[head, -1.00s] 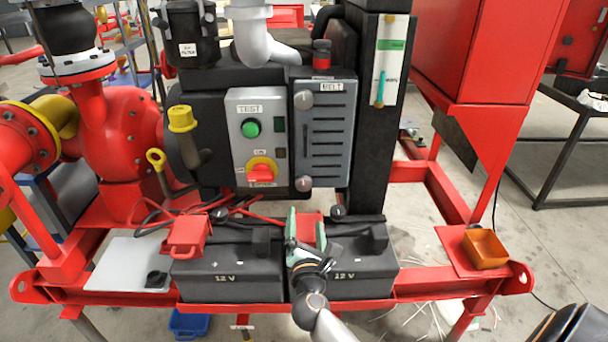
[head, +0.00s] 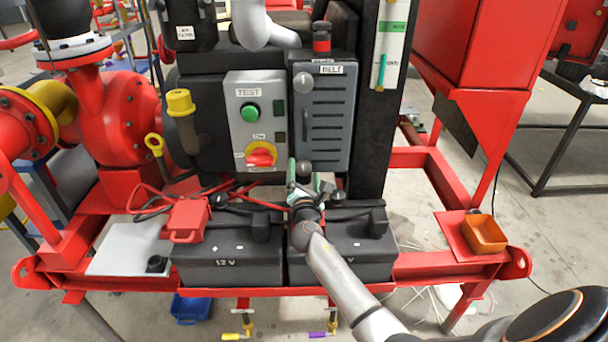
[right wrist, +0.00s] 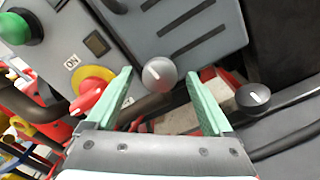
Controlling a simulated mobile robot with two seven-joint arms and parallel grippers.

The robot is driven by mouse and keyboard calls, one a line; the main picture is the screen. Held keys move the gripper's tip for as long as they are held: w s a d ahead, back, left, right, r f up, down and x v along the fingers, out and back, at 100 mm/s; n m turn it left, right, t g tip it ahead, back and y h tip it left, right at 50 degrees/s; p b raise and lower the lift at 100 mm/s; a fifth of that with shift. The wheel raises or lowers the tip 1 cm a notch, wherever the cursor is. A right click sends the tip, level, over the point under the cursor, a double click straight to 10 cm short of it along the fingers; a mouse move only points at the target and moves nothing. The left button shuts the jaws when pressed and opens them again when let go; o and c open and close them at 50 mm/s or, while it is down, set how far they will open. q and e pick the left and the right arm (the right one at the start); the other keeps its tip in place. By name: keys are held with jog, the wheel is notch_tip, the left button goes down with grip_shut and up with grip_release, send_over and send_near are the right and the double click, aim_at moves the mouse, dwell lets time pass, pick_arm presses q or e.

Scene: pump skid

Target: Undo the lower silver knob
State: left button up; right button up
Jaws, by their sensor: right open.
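The lower silver knob (head: 304,168) sits at the bottom left corner of the grey belt panel (head: 325,118). In the right wrist view the lower silver knob (right wrist: 159,74) shows as a round knob with a white line, between the fingertips but nearer the left one. My right gripper (head: 309,178) is open with green fingers, just in front of and below the knob. In the right wrist view its gripper fingers (right wrist: 159,77) are spread to either side, with a gap visible at each side; contact is not seen. The upper silver knob (head: 303,83) is on the same panel. My left gripper is not in view.
A grey panel with a green button (head: 250,112) and red-yellow switch (head: 261,154) is to the left. Two black batteries (head: 229,262) stand below. A black knob (right wrist: 253,96) is right of the right finger. An orange tray (head: 484,234) is at right.

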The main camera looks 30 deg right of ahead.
jog(key=shift+c, duration=0.2)
grip_shut()
jog(key=shift+f+m+b, duration=0.15)
jog(key=shift+m+b, duration=0.15)
jog(key=shift+b, duration=0.05)
jog(key=shift+m, duration=0.4)
